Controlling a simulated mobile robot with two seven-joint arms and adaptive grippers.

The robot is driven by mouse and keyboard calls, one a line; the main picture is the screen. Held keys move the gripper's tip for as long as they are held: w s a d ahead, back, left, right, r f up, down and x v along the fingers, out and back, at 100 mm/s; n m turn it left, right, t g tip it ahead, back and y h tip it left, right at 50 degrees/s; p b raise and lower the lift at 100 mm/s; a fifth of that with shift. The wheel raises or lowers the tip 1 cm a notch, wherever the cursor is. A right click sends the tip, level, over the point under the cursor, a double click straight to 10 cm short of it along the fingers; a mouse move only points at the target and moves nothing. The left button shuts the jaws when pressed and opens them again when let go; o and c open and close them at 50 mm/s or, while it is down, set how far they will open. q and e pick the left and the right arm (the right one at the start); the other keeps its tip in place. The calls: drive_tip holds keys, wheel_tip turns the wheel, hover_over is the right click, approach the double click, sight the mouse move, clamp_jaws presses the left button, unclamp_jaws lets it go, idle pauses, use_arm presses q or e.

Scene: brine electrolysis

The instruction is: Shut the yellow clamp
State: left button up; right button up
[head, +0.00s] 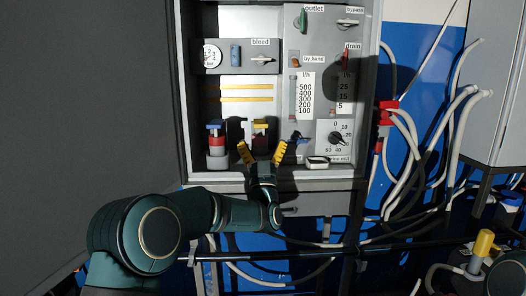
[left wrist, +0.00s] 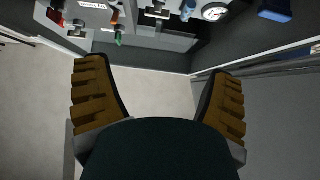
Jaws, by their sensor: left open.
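A small clamp with a yellow top (head: 261,123) and a dark red body stands in the open cabinet, low on its left side. It looks like the yellow clamp; its lower part is partly hidden by my left gripper, and whether it is open or shut cannot be told. My left gripper (head: 262,151) is open, its yellow fingers spread in front of and just below the clamp in the head view. In the left wrist view the gripper (left wrist: 157,68) has nothing between its fingers, and I cannot make out the clamp there.
A red and white piece with a blue top (head: 217,142) stands left of the clamp. A black knob (head: 336,138) and flow scales are to the right. The cabinet's lower edge (head: 235,187) lies below.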

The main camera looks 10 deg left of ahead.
use_arm(q)
drive_tip(key=s, duration=0.2)
drive_tip(key=s+d, duration=0.1)
drive_tip(key=s, duration=0.1)
drive_tip(key=shift+s, duration=0.2)
drive_tip(key=s+d+f+m+g+h, duration=0.15)
drive_tip(key=f+g+h, duration=0.35)
drive_tip(key=f, duration=1.3)
drive_tip(key=s+d+f+m+g+h, duration=0.15)
drive_tip(key=f+g+h, duration=0.4)
drive_tip(key=f, duration=1.15)
drive_tip(key=s+f+g, duration=0.8)
drive_tip(key=s+f, duration=0.5)
drive_tip(key=s+f+n+g, duration=0.1)
drive_tip(key=s+f+g, duration=0.2)
drive_tip(key=s, duration=0.6)
drive_tip(key=s+f+n+g, duration=0.1)
drive_tip(key=s+f+g, duration=0.2)
drive_tip(key=s, duration=0.6)
drive_tip(key=shift+s+f+g, duration=0.2)
drive_tip(key=shift+f+g, duration=0.15)
drive_tip(key=shift+f, duration=0.3)
drive_tip(key=shift+w, duration=0.1)
